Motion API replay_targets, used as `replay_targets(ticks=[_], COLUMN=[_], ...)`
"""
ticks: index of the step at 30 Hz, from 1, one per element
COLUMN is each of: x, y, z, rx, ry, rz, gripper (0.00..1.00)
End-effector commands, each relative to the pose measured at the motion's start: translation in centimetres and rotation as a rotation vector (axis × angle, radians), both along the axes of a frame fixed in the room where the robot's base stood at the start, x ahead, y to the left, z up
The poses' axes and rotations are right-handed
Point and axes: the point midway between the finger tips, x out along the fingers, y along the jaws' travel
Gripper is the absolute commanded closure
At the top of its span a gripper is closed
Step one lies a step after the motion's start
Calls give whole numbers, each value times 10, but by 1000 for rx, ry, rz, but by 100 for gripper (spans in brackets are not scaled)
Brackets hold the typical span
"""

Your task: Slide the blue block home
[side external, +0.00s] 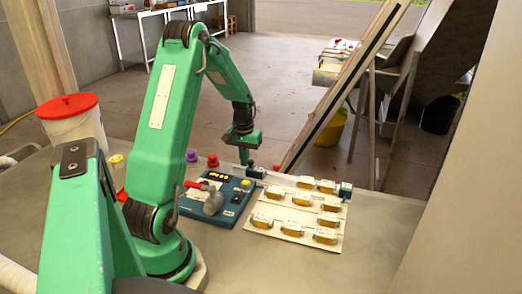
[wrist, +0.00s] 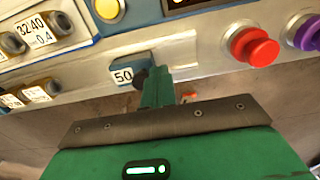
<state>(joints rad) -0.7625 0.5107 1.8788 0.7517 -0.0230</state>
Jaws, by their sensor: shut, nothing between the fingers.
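A small blue block (side external: 256,171) with a pale label sits at the back of the table, between the blue control panel and the white board. In the wrist view this block (wrist: 124,74) is labelled 50. A second blue block (side external: 345,190) stands at the right end of the board's back row. My gripper (side external: 247,164) is shut and empty, pointing down close beside the first block. In the wrist view its fingertips (wrist: 156,88) are right next to the block's end; I cannot tell whether they touch it.
The white board (side external: 272,233) carries several yellow blocks (side external: 302,199) in rows. The control panel (side external: 227,207) has a red-handled lever (side external: 212,198). Red (side external: 213,160) and purple (side external: 191,155) buttons stand behind it. A slanted beam (side external: 345,85) rises behind the table. The table's right front is clear.

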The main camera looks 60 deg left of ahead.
Motion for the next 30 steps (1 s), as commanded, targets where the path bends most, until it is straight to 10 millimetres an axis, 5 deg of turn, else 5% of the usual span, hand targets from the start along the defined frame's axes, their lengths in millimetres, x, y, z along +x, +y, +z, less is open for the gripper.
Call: replay_targets(ticks=[30], x=[36], y=[-36], z=[0], rx=[0], ry=[0], rz=[-2], gripper=[100])
